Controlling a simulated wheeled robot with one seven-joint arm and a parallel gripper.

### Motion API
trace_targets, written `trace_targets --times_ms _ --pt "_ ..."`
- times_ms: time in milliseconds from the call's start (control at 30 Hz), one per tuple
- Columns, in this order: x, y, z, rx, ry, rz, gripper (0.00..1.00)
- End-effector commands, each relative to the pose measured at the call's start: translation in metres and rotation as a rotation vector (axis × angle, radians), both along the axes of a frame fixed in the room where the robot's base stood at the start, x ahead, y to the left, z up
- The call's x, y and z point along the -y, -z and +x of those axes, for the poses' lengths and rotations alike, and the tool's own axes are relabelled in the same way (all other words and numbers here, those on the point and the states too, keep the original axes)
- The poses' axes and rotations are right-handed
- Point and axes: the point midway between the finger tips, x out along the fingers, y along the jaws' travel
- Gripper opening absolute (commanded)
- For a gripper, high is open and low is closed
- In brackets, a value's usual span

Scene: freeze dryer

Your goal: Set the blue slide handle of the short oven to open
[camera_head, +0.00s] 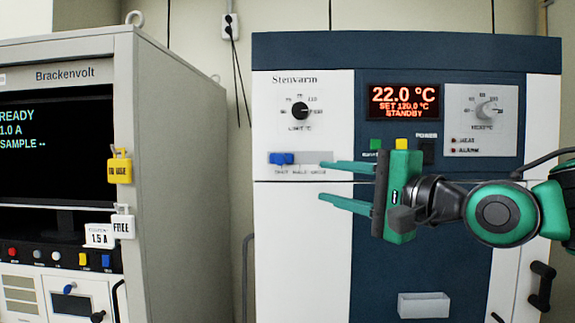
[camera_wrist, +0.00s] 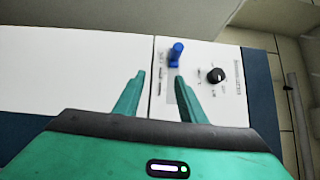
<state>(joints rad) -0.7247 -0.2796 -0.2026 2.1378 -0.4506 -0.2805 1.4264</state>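The blue slide handle (camera_head: 281,158) sits at the left end of a grey horizontal slot plate (camera_head: 318,159) on the white front of the oven (camera_head: 300,230) marked Stenvarm. Small labels under the slot are too blurred to read surely. My gripper (camera_head: 321,181) is right of the handle and somewhat lower, its two fingers apart and pointing left, with nothing between them. In the wrist view the blue handle (camera_wrist: 175,52) stands out beyond the fingertips, near the tip of the right finger. A gap to the handle shows in the head view; the exact depth is unclear.
Above the slot is a black dial (camera_head: 300,111). A red display (camera_head: 403,101) reads 22.0 °C, standby. Green and yellow buttons (camera_head: 401,144) and a black power switch (camera_head: 427,151) are close above my gripper. The Brackenvolt cabinet (camera_head: 170,150) stands at left.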

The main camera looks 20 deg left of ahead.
Motion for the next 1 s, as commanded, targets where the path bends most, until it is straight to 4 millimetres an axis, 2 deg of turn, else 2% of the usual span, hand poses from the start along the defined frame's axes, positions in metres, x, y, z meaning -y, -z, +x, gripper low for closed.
trace_targets --times_ms 33,100,233,700,1000 --pt "-0.011 -0.010 -0.008 -0.005 -0.028 0.042 0.37" --pt "-0.019 -0.020 -0.014 -0.013 -0.051 0.082 0.37" --pt "-0.029 -0.026 -0.014 -0.017 -0.065 0.107 0.37" --pt "-0.092 -0.033 0.026 -0.016 -0.062 0.104 0.37" --pt "-0.111 -0.036 0.039 -0.017 -0.060 0.104 0.37"
